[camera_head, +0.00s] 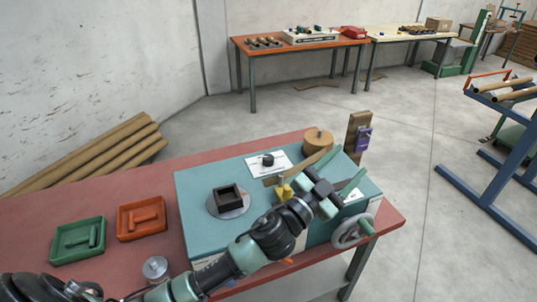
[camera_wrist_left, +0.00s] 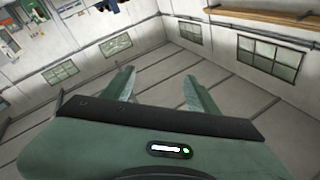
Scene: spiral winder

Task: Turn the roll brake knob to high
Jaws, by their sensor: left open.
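A small black knob (camera_head: 268,160) stands on a white label plate (camera_head: 256,168) on top of the teal winder box (camera_head: 190,205). I take it for the roll brake knob; its markings are too small to read, so I cannot tell its setting. My left gripper (camera_head: 351,162) is open and empty, to the right of the knob above the box's right side, its fingers pointing away from the knob. In the left wrist view the two green fingers (camera_wrist_left: 158,85) stand apart with only far floor and walls beyond. My right gripper is not in view.
A tan roll (camera_head: 318,142) and a wooden post with a purple part (camera_head: 363,139) stand at the box's back right. A handwheel (camera_head: 352,231) is at its front right. A dark square block on a disc (camera_head: 244,210) is left. Green and orange trays (camera_head: 78,240) lie on the red table.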

